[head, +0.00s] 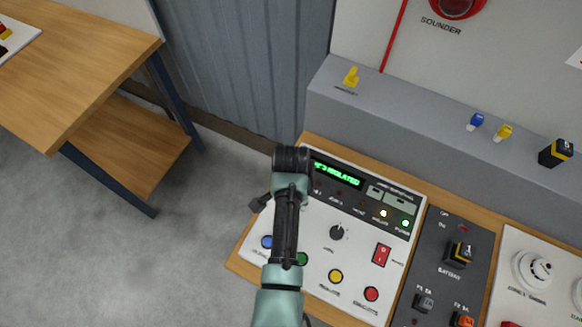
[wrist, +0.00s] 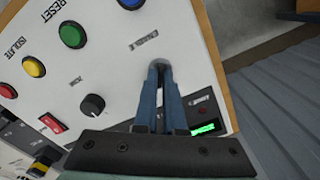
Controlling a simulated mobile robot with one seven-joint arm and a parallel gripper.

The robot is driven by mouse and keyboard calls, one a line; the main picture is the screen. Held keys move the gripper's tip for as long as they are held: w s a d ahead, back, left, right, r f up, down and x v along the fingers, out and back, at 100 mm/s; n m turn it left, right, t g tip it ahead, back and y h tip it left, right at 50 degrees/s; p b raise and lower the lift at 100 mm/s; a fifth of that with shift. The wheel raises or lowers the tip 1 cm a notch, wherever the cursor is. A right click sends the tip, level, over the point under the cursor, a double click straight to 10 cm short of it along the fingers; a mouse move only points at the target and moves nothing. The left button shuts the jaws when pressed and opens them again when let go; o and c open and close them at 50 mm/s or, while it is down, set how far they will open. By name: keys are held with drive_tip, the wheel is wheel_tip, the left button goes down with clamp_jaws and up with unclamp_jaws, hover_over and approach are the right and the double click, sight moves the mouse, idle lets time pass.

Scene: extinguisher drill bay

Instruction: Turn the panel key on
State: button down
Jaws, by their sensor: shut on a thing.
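The white control panel (head: 318,252) lies on a wooden bench top at centre right in the head view. My gripper (wrist: 160,72) reaches down to the panel in the wrist view. Its two blue fingers are shut on the panel key, at a grey round key switch (wrist: 158,65) beside a small printed label. The key itself is mostly hidden between the fingers, so its turn angle cannot be told. In the head view my arm covers the key switch and the fingertips. The green display (head: 338,173) shows text ending in "ISOLATED".
Near the key are a black knob (head: 337,232), a red rocker switch (head: 382,255) and blue, green, yellow and red buttons (head: 335,276). A yellow and a green lamp glow at the panel's right. A battery panel (head: 446,262) adjoins it. A grey ledge (head: 420,120) stands behind.

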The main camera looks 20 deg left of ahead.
drive_tip(key=m+p, duration=0.1)
drive_tip(key=m, duration=0.4)
drive_tip(key=shift+w, duration=0.1)
drive_tip(key=shift+m, duration=0.3)
idle(0.4)
drive_tip(key=c, duration=1)
unclamp_jaws()
wheel_tip(320, 180, up, 13)
drive_tip(key=b, duration=0.1)
drive_tip(key=shift+b, duration=0.4)
